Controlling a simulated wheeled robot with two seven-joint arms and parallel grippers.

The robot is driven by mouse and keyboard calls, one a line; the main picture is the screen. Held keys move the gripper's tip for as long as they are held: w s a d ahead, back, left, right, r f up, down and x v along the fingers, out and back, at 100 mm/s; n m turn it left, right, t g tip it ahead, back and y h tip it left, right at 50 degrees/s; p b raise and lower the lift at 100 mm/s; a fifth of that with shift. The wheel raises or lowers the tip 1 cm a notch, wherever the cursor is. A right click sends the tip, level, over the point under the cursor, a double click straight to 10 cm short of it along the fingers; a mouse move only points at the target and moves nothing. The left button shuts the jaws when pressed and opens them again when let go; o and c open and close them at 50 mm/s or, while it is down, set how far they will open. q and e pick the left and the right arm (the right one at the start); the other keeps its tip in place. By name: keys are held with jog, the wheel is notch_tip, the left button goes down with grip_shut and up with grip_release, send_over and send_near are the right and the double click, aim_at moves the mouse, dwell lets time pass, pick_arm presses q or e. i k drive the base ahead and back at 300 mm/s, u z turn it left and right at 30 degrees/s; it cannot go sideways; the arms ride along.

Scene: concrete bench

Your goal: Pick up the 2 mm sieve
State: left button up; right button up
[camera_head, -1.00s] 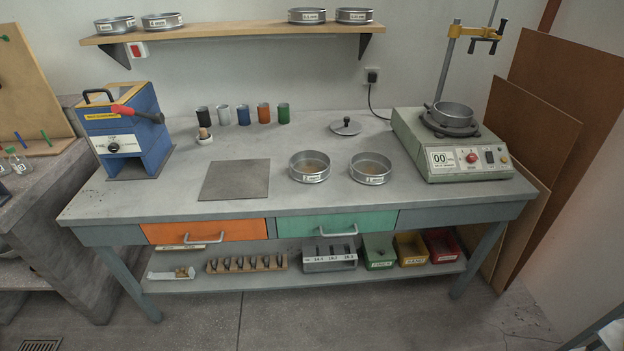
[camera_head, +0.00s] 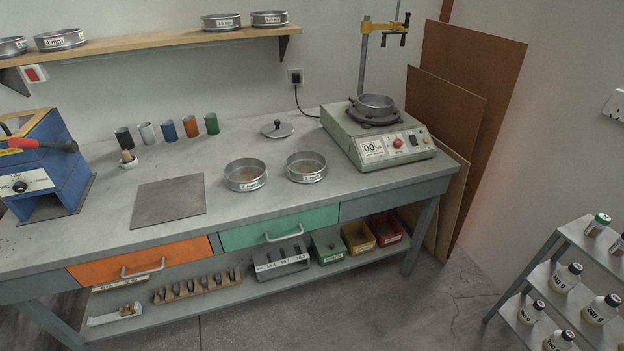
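Two round metal sieves stand on the grey bench, a left one (camera_head: 245,175) and a right one (camera_head: 306,168), each with some brownish material inside. Both carry white labels on the front wall, too small to read surely, so I cannot tell which is the 2 mm sieve. On the wall shelf stand more sieves: one marked 4 mm (camera_head: 60,39), one cut by the left edge (camera_head: 12,46), and two at the right end (camera_head: 221,21) (camera_head: 269,18) with small labels. Neither of my grippers is in view.
A sieve shaker (camera_head: 376,140) with a pan (camera_head: 374,104) and clamp stand is at the bench's right. A lid (camera_head: 277,128), several coloured cups (camera_head: 168,130), a flat grey plate (camera_head: 169,201) and a blue machine (camera_head: 45,160) share the bench. A bottle rack (camera_head: 556,287) stands lower right.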

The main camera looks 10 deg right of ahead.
aim_at(244, 174)
jog(key=u, duration=0.1)
jog(key=k, duration=0.45)
jog(key=z, duration=1.4)
jog(key=i, duration=1.35)
jog(key=u, duration=0.45)
